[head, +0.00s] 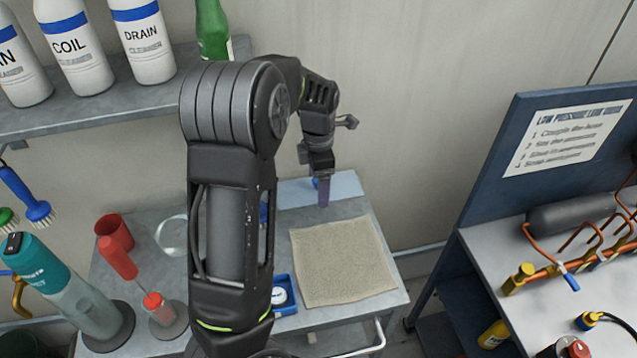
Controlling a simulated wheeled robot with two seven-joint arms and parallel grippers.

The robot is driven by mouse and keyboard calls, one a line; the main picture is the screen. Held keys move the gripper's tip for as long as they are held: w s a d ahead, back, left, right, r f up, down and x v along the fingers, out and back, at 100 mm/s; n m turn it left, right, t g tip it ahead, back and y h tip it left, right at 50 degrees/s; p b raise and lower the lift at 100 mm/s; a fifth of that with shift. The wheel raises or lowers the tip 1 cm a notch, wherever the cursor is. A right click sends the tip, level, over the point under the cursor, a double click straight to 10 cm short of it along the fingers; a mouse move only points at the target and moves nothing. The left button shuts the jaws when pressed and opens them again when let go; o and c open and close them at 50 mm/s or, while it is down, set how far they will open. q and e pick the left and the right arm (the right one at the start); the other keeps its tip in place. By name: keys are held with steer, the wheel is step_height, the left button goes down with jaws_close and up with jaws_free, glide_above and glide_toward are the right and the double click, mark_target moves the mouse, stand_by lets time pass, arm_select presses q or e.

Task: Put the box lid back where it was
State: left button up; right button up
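An open blue box (285,296) with a round white-faced item inside sits on the grey table, partly hidden behind my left arm. I cannot surely pick out its lid. A flat pale blue piece (345,187) lies at the back of the table, and a small darker blue piece (264,213) shows just past my arm. My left gripper (323,190) points down over the back of the table, near the pale blue piece. A narrow purplish part shows at its tip with a bit of blue beside it; whether it grips anything is unclear. My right gripper is out of view.
A beige cloth (342,260) covers the table's right part. Red cup (115,234), tape ring (172,236), red-topped tool (118,258) and teal bottle (60,283) stand left. A shelf (100,95) holds cleaner bottles. A blue-backed bench (545,240) with copper pipes stands right.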

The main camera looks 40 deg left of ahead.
arm_select(q)
steer(key=shift+d, duration=0.1)
stand_by(0.3)
steer(key=w+d+m+b, duration=0.2)
steer(key=d+m, duration=0.8)
steer(key=m, duration=0.4)
steer(key=w+d+m+b, duration=0.2)
steer(key=w+d+m, duration=0.1)
steer(key=d+m, duration=0.7)
steer(key=m, duration=0.4)
steer(key=shift+f, duration=0.4)
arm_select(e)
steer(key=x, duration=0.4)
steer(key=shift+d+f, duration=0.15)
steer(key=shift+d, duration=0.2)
arm_select(q)
steer(key=shift+d, duration=0.1)
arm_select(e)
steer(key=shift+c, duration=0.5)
